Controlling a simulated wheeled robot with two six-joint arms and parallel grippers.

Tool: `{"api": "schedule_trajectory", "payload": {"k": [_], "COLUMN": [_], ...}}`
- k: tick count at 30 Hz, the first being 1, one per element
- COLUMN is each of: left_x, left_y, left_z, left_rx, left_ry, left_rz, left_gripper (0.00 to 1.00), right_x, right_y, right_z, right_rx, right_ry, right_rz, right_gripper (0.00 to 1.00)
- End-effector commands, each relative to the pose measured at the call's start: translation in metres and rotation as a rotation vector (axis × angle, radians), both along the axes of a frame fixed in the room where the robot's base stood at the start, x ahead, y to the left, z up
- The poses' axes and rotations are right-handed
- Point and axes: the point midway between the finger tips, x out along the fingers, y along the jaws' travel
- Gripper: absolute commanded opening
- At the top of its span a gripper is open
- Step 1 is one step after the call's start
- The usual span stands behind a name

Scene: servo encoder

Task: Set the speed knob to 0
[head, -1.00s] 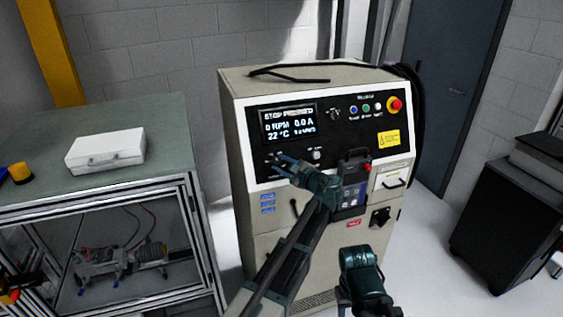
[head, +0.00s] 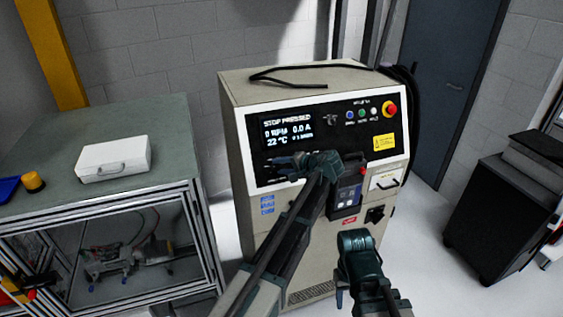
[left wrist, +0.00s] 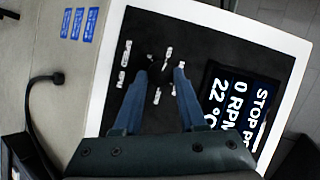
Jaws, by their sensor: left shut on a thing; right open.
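My left gripper (head: 272,163) is at the lower left of the cabinet's black control panel (head: 345,115), below the display. In the left wrist view, its two blue fingers (left wrist: 160,70) reach to the panel among small white labels. The gripper is shut on the speed knob, which is dark against the black panel and hard to make out; its pointer and scale cannot be read. The display (head: 288,128) reads STOP PRESSED, 0 RPM, 0.0 A and 22 °C. My right gripper (head: 340,298) is open, low in front of the cabinet, away from the panel.
A red emergency stop button (head: 389,109) sits at the panel's upper right, beside small coloured buttons and a yellow label (head: 384,142). A bench (head: 110,195) with a white case (head: 114,159) stands to the left. A dark cart (head: 500,215) stands right.

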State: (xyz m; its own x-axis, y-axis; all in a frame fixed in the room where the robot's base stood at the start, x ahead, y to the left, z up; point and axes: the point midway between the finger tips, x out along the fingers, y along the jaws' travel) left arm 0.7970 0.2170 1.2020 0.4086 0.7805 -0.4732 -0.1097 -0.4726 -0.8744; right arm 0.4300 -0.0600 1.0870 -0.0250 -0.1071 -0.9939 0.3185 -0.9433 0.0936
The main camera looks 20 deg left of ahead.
Motion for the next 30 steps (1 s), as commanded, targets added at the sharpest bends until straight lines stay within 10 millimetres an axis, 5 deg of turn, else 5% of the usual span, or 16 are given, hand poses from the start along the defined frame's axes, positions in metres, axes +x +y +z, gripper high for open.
{"api": "schedule_trajectory", "payload": {"k": [15,30], "left_x": [0.000,-0.002], "left_y": [0.005,0.008], "left_z": [0.008,0.007], "left_rx": [-0.368,-0.671], "left_ry": [-0.251,-0.453], "left_rz": [0.211,0.384], "left_gripper": [0.00,0.00], "right_x": [0.000,0.000], "right_y": [0.000,0.000], "right_z": [0.045,0.065], "right_rx": [0.001,0.000], "right_ry": [0.001,0.002], "right_rz": [-0.004,-0.002], "right_gripper": [0.50,0.50]}}
